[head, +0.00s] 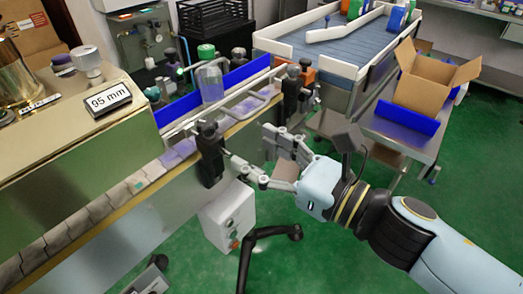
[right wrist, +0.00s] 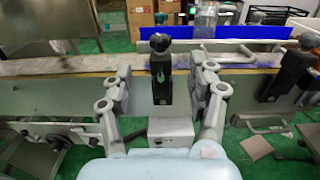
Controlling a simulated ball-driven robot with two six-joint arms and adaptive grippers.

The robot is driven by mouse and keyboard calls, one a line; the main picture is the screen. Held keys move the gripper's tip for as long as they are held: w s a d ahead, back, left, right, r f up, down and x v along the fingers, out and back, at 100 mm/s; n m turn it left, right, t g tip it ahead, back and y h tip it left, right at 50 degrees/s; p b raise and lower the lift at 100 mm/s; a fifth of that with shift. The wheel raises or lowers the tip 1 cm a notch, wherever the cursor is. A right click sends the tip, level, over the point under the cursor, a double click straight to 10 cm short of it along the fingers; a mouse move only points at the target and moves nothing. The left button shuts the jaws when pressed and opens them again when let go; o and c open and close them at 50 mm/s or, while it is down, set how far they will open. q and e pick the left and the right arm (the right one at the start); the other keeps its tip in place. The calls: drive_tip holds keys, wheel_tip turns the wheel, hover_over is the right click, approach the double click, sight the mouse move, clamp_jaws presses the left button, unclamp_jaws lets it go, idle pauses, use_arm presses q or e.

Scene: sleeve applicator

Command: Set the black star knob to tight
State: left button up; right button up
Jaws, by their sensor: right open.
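A black star knob (head: 207,128) tops a black bracket (head: 210,165) on the near side of the conveyor rail in the head view. In the right wrist view the knob (right wrist: 160,43) is straight ahead, above its bracket (right wrist: 161,82). My right gripper (head: 250,146) is open and empty, in front of the rail and to the right of this bracket. In the right wrist view its fingers (right wrist: 160,88) appear on either side of the bracket, with gaps. Any tight marking is too small to read. My left gripper is not in view.
A similar black bracket with a knob (head: 292,88) stands farther right along the rail. A clear bottle with a green cap (head: 210,80) stands on the conveyor. A grey control box (head: 228,214) hangs below the rail. A "95 mm" sign (head: 108,99) sits on the machine at left.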

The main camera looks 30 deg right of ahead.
drive_tip(key=n+g+y+b, duration=0.5)
drive_tip(key=n+y, duration=0.1)
drive_tip(key=y, duration=0.2)
approach(209, 122)
drive_tip(key=p+x, duration=0.2)
drive_tip(key=x, duration=0.7)
drive_tip(key=shift+p, duration=0.3)
drive_tip(key=shift+w+a+f, duration=0.1)
drive_tip(key=shift+w+a, duration=0.15)
drive_tip(key=shift+a, duration=0.25)
